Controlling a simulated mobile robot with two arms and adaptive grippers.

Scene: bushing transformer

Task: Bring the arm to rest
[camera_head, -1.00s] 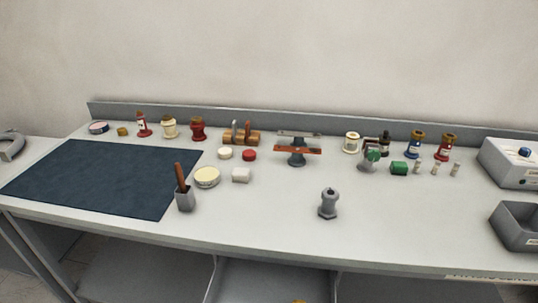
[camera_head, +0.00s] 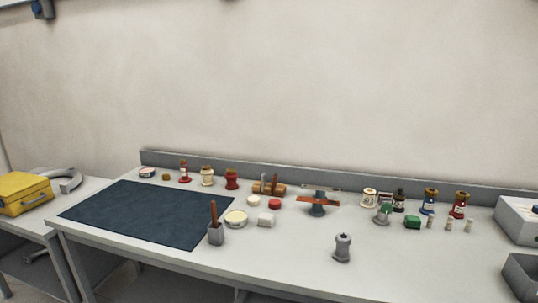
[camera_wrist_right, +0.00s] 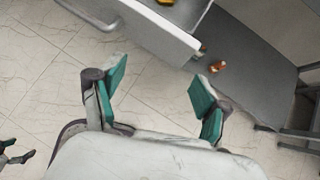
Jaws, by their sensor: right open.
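My right gripper (camera_wrist_right: 155,98) shows in the right wrist view, with its two green-padded fingers spread wide and nothing between them. It hangs over the tiled floor, apart from the shelf and table edges above it in the picture. Neither of my arms shows in the head view.
The workbench (camera_head: 290,262) carries a dark mat (camera_head: 150,212), a grey bushing-like part (camera_head: 342,247), a brush holder (camera_head: 216,234) and several jars at the back. A grey tray (camera_head: 524,276) is at right. A yellow case (camera_head: 22,192) sits on the left table.

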